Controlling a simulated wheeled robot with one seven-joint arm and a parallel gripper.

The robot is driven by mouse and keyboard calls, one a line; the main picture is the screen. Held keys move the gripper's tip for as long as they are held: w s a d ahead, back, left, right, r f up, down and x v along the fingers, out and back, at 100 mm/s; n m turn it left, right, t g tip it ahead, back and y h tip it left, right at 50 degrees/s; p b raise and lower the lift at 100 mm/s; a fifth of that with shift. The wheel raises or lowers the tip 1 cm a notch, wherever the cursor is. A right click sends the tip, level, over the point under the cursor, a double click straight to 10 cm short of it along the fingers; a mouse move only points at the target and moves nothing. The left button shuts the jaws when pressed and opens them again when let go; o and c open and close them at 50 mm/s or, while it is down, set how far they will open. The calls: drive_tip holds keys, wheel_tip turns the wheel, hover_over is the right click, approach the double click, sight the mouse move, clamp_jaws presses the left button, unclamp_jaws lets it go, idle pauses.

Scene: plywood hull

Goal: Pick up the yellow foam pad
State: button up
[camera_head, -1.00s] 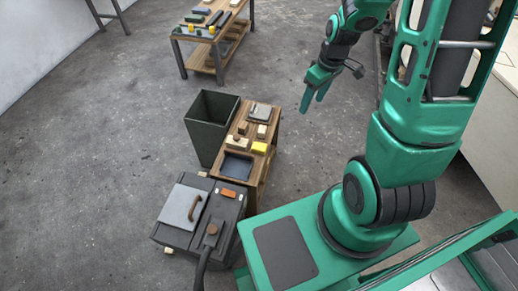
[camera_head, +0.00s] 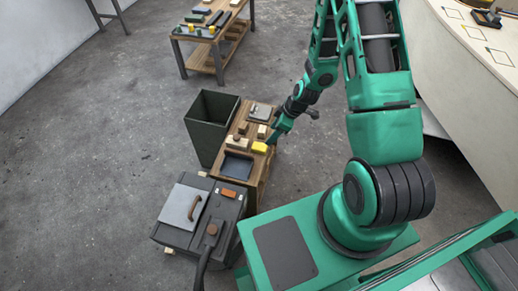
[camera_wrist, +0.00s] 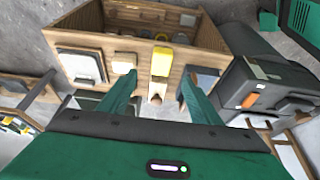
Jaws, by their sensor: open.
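The yellow foam pad (camera_head: 259,147) lies near the right edge of the small wooden table (camera_head: 251,175). In the wrist view the pad (camera_wrist: 161,60) shows ahead of my fingertips, roughly in line with the gap between them. My gripper (camera_head: 273,138) is at the table's right side, close to the pad in the head view. In the wrist view my gripper (camera_wrist: 159,82) has its two green fingers spread with nothing held. I cannot tell the exact gap between the fingertips and the pad.
Several small wooden blocks and a grey item (camera_head: 260,111) share the tabletop with a dark tray (camera_head: 237,166). A dark green bin (camera_head: 211,125) stands left of it, and a dark machine with a grey lid (camera_head: 184,206) stands in front. Another table (camera_head: 212,33) is farther back.

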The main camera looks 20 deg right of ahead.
hover_over(259, 146)
drive_tip(key=s+d, duration=0.2)
drive_tip(key=d, duration=0.1)
wheel_tip(259, 146, down, 5)
drive_tip(key=shift+f, duration=0.1)
drive_tip(key=shift+a+x, duration=0.15)
drive_tip(key=shift+x, duration=1.25)
drive_tip(key=shift+a+x, duration=0.15)
drive_tip(key=shift+x, duration=1.25)
drive_tip(key=shift+w, duration=0.1)
drive_tip(key=c, duration=1.2)
drive_tip(key=shift+r, duration=0.35)
wheel_tip(259, 146, up, 10)
drive_tip(key=shift+f, duration=0.15)
